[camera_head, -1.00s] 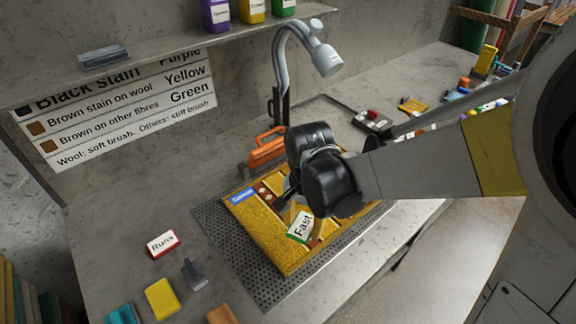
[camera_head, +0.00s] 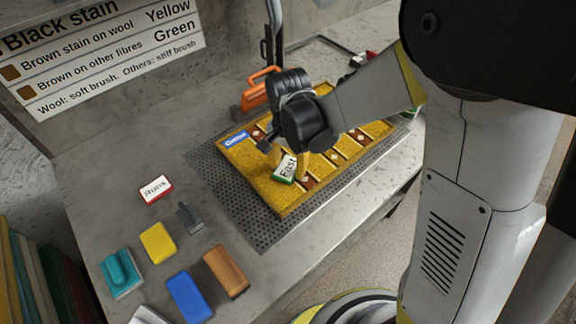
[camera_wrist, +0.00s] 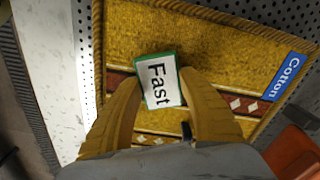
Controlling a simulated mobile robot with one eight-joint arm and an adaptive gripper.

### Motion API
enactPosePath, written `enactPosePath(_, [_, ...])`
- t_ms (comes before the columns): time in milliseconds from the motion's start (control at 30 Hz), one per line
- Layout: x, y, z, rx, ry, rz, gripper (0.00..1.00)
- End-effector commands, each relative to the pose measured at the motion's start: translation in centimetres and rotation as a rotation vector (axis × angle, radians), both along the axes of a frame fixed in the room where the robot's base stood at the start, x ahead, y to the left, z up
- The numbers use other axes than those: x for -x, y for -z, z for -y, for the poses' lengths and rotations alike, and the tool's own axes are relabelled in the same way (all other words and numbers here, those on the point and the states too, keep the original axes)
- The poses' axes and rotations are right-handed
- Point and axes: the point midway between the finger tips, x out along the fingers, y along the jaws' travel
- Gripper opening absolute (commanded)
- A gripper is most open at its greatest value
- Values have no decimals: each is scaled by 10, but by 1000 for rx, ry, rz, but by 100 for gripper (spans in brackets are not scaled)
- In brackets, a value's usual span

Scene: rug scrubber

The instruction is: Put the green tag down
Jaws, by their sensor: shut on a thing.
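The green tag (camera_head: 284,169) is a small green-edged block with a white face reading "Fast". My gripper (camera_head: 276,166) is shut on it, over the yellow patterned rug (camera_head: 262,190). In the wrist view the tag (camera_wrist: 160,82) sits between the two yellow fingers of my gripper (camera_wrist: 160,100), with the rug (camera_wrist: 195,35) behind it. I cannot tell whether the tag touches the rug. The rug carries a blue "Cotton" label (camera_head: 235,138), which also shows in the wrist view (camera_wrist: 284,77).
The rug lies on a perforated grey mat (camera_head: 232,203). A red "Runs" tag (camera_head: 156,189), a yellow block (camera_head: 157,242), a teal brush (camera_head: 121,273), a blue block (camera_head: 189,297) and a brown block (camera_head: 226,272) lie at left. An orange-handled tool (camera_head: 256,92) stands behind the rug.

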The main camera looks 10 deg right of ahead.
Motion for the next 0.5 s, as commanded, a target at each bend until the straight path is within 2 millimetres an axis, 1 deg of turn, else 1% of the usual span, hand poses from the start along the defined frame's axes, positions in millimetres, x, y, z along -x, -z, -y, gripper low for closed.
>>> enactPosePath(33, [0,3,0,0,0,0,23])
enactPosePath(67, [0,3,0,0,0,0,54])
enactPosePath(100, [0,2,0,0,0,0,66])
enactPosePath(133, [0,2,0,0,0,0,68])
enactPosePath(400, [0,1,0,0,0,0,68])
enactPosePath(500, [0,-4,0,0,0,0,68])
